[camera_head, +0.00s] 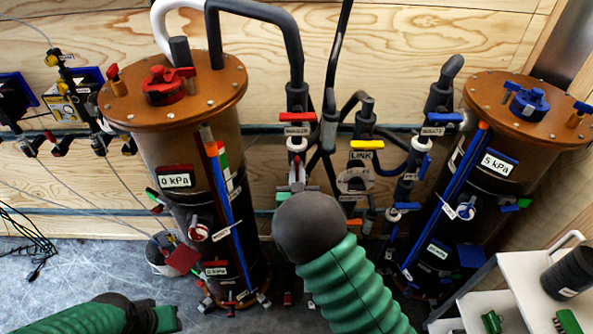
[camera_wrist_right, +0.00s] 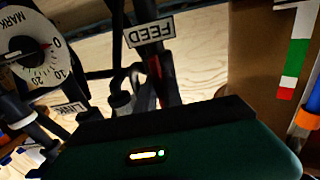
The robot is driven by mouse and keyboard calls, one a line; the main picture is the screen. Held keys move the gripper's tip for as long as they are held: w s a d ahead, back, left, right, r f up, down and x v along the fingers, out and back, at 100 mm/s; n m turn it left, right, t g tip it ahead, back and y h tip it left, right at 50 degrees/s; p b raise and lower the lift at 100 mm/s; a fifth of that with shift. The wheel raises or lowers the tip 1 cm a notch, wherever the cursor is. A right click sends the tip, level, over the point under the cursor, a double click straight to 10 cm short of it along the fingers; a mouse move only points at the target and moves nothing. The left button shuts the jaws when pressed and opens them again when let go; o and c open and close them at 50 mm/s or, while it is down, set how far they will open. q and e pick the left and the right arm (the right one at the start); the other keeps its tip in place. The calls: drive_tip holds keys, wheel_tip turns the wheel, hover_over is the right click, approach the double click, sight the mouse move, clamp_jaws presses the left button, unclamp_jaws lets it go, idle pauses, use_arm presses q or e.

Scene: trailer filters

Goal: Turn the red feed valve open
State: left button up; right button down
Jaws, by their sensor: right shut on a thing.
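My right gripper (camera_head: 297,180) is at the front of the middle pipework, on the pipe beside the left tank. It is shut on a small red part (camera_head: 300,168), which seems to be the feed valve's handle; the jaws hide most of it. In the right wrist view, a FEED label (camera_wrist_right: 150,33) hangs above the gripper body, with a dark pipe and a red strip (camera_wrist_right: 166,72) below it. The fingertips and handle angle are not clear there. My left gripper (camera_head: 160,316) is low at the left, away from the pipes; its jaw opening is unclear.
The left tank (camera_head: 176,140) reads 0 kPa and the right tank (camera_head: 490,160) reads 5 kPa. Above my right gripper is another red handle (camera_head: 297,117). A yellow LINK handle (camera_head: 366,144) and a round dial (camera_head: 355,181) stand close on its right. A white cart (camera_head: 520,283) is at lower right.

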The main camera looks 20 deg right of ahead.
drive_tip(key=shift+w+d+r, duration=0.1)
drive_tip(key=shift+r, duration=0.3)
drive_tip(key=c, duration=1.5)
unclamp_jaws()
drive_tip(key=shift+f, duration=0.2)
